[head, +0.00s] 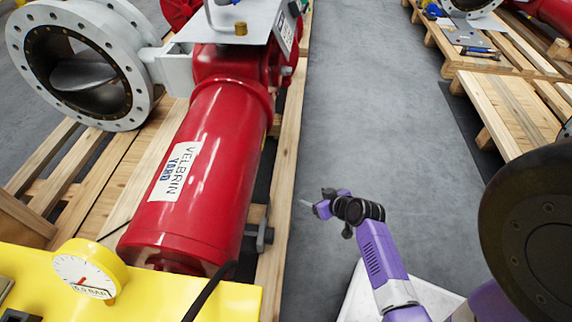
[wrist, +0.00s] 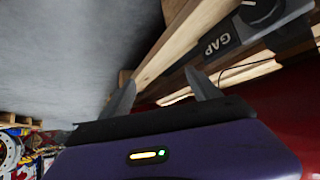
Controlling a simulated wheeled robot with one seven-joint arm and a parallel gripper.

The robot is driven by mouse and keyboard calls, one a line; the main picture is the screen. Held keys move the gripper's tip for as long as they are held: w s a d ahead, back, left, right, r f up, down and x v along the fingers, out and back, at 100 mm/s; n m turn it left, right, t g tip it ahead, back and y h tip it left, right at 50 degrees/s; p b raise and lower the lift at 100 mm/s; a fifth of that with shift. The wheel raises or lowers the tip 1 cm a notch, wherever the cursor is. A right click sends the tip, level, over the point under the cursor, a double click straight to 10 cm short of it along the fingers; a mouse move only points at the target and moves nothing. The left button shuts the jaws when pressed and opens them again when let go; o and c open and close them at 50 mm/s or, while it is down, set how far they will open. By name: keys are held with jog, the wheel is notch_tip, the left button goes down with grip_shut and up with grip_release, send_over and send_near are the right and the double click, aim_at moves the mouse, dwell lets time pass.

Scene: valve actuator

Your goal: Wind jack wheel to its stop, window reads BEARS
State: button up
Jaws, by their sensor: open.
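The jack (wrist: 225,42) shows in the wrist view as a grey block beside a timber, and its window reads GAP. A dark round part with a pale edge (wrist: 264,12) sits at its end, cut by the top of the frame; I cannot tell for sure that it is the wheel. In the head view the jack (head: 262,236) is a small grey piece low beside the red cylinder. My gripper (head: 312,206) is to the right of it, over the floor, apart from it. In the wrist view my gripper's fingers (wrist: 160,80) are spread and empty.
The red cylinder (head: 212,140) labelled VELBRIN YARD lies on a wooden pallet (head: 290,150) with a flanged valve (head: 75,65). A yellow stand with a gauge (head: 90,270) is at lower left. The grey aisle (head: 370,90) is clear; more pallets (head: 510,105) stand at right.

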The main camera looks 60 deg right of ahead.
jog(key=w+a+r+n+t+p, duration=0.1)
jog(key=w+a+r+p, duration=0.1)
jog(key=r, duration=0.5)
jog(key=w+a+r+n+t+p, duration=0.1)
jog(key=w+a+r+p, duration=0.1)
jog(key=a+r+p, duration=0.2)
jog(key=w+a+r+n+t+h+p, duration=0.1)
jog(key=w+a+r+p, duration=0.1)
jog(key=r, duration=0.8)
jog(key=shift+w+a+r+p, duration=0.2)
jog(key=shift+w+a+p, duration=0.05)
jog(key=shift+a+p, duration=0.65)
